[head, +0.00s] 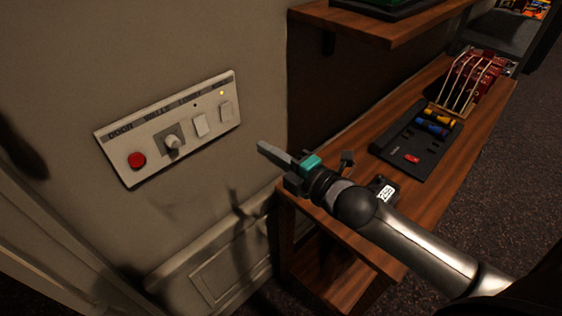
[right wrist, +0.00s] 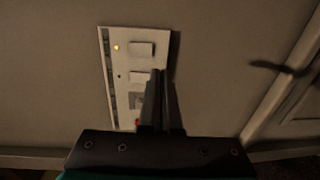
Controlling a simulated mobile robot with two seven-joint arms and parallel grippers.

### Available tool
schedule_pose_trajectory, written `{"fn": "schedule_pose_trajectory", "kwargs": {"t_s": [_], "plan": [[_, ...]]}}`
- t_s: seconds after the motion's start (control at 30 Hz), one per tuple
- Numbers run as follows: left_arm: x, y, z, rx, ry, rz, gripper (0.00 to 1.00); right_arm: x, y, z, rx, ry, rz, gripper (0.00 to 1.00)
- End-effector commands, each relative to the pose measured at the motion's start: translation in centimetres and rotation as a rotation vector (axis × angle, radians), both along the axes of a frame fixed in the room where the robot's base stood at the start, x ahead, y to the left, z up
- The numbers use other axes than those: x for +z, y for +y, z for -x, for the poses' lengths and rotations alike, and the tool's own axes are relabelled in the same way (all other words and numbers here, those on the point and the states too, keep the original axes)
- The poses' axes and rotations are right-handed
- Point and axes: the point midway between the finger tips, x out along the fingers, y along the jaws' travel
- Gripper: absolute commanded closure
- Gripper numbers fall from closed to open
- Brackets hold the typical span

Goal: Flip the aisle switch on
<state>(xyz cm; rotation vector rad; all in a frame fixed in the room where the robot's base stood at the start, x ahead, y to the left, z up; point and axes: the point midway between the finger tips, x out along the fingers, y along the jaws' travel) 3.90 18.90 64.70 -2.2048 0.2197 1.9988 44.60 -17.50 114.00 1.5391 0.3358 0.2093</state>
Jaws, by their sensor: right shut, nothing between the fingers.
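A pale switch panel (head: 128,142) is on the wall at the left in the head view. It has a red button (head: 136,160), a grey knob (head: 173,141) and two white rocker switches, a middle one (head: 200,125) and a far right one (head: 226,111). The lamp above the far right rocker is lit; the lamp above the middle rocker is dark.
A wooden shelf unit (head: 335,225) stands right of the wall, under my right arm. A black control box (head: 412,150) and a rack with curved metal rods (head: 470,85) are on it. An upper shelf (head: 375,30) juts out above. The space before the panel is clear.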

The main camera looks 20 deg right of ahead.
Motion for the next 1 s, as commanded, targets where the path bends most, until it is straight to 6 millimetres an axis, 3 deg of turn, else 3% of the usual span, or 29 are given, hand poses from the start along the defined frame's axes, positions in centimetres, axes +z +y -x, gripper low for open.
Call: {"fn": "schedule_pose_trajectory", "kwargs": {"t_s": [0.07,0.33,1.0], "plan": [[-0.1,-0.1,-0.7,0.000,-0.012,0.002,0.50,-0.2,-0.3,1.0,0.001,0.002,0.002,1.00],[-0.3,0.0,-0.2,0.000,-0.005,0.001,0.50,-0.3,-1.0,3.0,0.001,-0.001,0.001,1.00],[-0.5,0.0,0.7,0.000,0.009,0.000,0.50,-0.7,-1.3,3.2,-0.004,0.006,-0.004,1.00]]}}
